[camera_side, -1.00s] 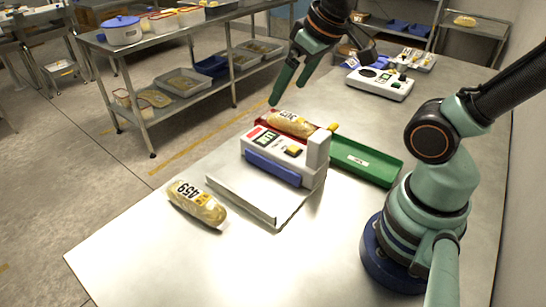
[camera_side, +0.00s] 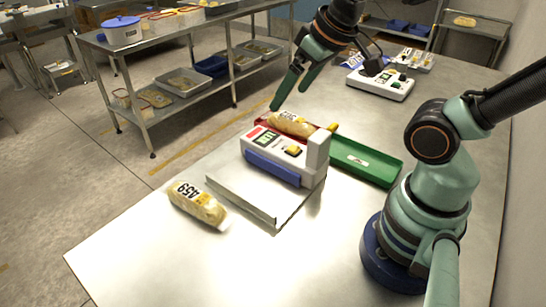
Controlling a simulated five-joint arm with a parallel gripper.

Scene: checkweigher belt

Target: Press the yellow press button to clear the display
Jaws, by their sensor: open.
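The checkweigher (camera_side: 262,153) is a white box with a blue front strip, standing at the back of a flat metal plate (camera_side: 245,196). A yellow button (camera_side: 293,151) sits on its sloped top face, at the right. A small green-lit display (camera_side: 267,138) is to the left of the button; its reading is too small to tell. My gripper (camera_side: 288,96) is above and behind the checkweigher, pointing down. It is open and empty, over the packaged loaf in the red tray, apart from the button.
A packaged loaf (camera_side: 291,123) lies in a red tray (camera_side: 268,121) behind the checkweigher. A green tray (camera_side: 366,162) is to its right. Another loaf marked 459 (camera_side: 198,204) lies at the left table edge. A white device (camera_side: 381,83) stands farther back. The front of the table is clear.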

